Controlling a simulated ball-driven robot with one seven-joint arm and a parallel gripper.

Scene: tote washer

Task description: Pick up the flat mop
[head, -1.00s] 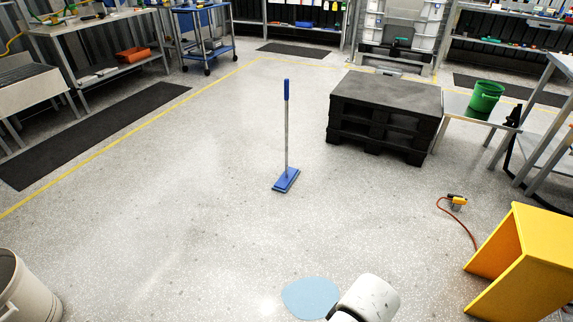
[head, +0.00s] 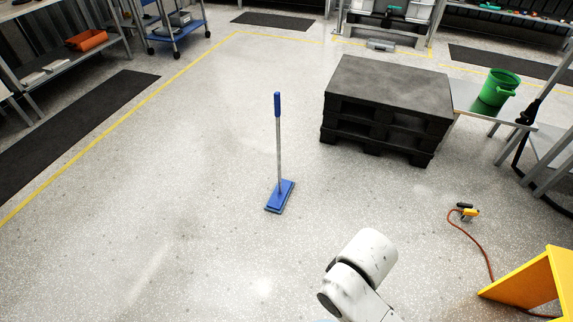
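The flat mop (head: 279,150) stands upright on the open floor near the middle of the head view. It has a blue grip at the top, a grey pole and a flat blue head (head: 280,196) resting on the floor. Nothing touches it. A white link of my arm shows at the bottom, nearer than the mop and to its right. My gripper is not in the frame.
A stack of black pallets (head: 388,92) stands right of and behind the mop. A green bucket (head: 499,88) sits on a low table at the right. A yellow tool with an orange cord (head: 466,212) lies on the floor, near a yellow stand (head: 530,281). Floor around the mop is clear.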

